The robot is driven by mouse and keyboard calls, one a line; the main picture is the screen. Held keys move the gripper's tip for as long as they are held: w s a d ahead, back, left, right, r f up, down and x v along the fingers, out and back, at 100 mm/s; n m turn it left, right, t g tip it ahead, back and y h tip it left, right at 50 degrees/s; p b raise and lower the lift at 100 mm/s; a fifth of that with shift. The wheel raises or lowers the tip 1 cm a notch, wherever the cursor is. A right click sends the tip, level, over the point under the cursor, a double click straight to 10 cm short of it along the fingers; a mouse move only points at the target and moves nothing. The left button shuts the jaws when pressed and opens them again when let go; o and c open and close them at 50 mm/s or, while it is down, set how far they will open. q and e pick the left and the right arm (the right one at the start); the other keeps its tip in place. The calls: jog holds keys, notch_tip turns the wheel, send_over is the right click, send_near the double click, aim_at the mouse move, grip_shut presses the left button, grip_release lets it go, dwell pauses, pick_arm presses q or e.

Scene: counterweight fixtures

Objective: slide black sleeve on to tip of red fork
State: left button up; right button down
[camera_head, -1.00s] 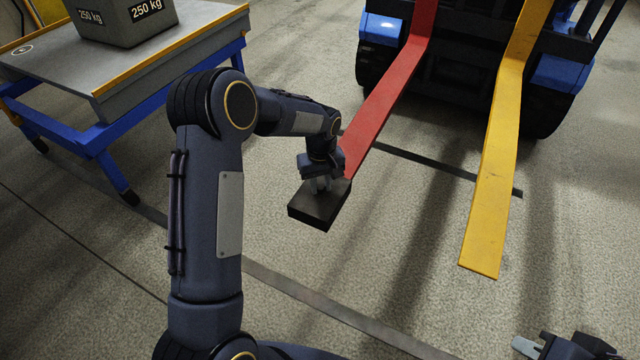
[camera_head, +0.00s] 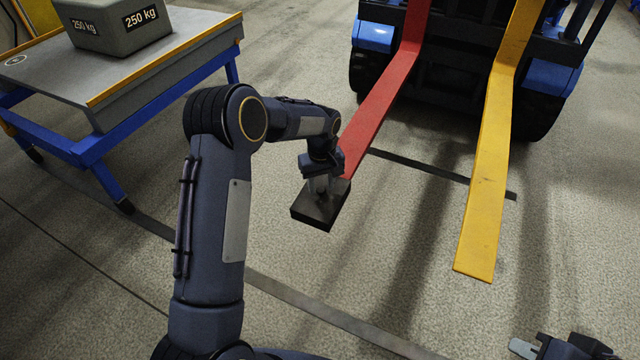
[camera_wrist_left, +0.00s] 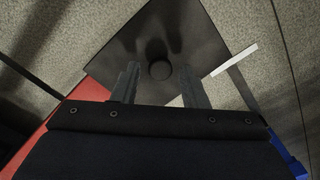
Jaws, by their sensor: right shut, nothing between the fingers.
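The black sleeve (camera_head: 320,207) is a dark flat block with a round knob on top. It sits at the near end of the red fork (camera_head: 382,105), whose tip meets or enters its far edge; how deep I cannot tell. In the left wrist view the sleeve (camera_wrist_left: 125,58) shows its knob (camera_wrist_left: 159,70), with the red fork (camera_wrist_left: 92,88) at its lower left edge. My left gripper (camera_head: 320,184) is above the sleeve, fingers apart on either side of the knob, with gaps visible (camera_wrist_left: 159,82). My right gripper (camera_head: 524,348) is shut and empty at the bottom right.
A yellow fork (camera_head: 485,175) runs parallel to the red one, right of it. Both come from a blue and black forklift (camera_head: 455,65) at the back. A blue-legged table (camera_head: 150,85) with a grey 250 kg weight (camera_head: 120,25) stands at upper left. Floor between is clear.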

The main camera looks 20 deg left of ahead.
pick_arm(q)
jog(key=shift+o, duration=0.8)
